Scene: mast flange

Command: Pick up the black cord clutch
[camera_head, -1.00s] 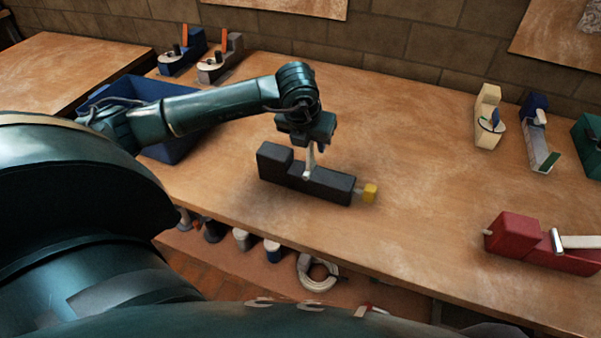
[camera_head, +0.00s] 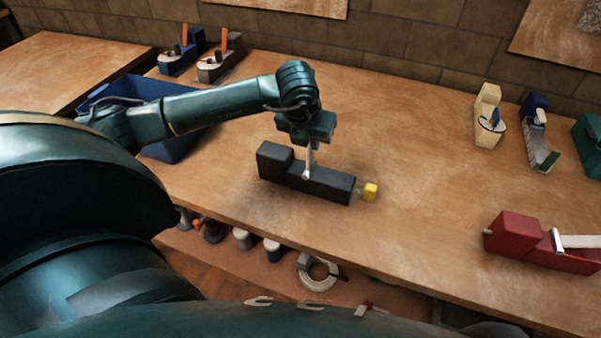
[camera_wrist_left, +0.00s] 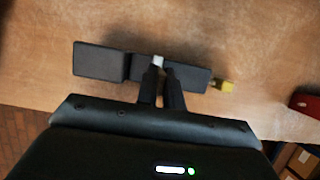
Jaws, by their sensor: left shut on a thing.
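The black cord clutch (camera_head: 328,185) lies on the wooden bench, a long dark block with a taller left end and a yellow tip at its right. It also shows in the left wrist view (camera_wrist_left: 100,62), below the fingers. My left gripper (camera_head: 308,172) points down at the middle of the clutch and is shut on a light-coloured lever there. In the left wrist view the fingers (camera_wrist_left: 163,75) are close together around a pale piece on the clutch. Whether the clutch touches the bench is hard to tell. My right gripper is not in view.
A blue bin (camera_head: 150,92) stands left, behind my arm. A red device (camera_head: 515,236) lies at the right front. Cream (camera_head: 488,115) and blue-grey (camera_head: 538,130) devices stand at the back right, and two tools stand at the back left. The bench between is clear.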

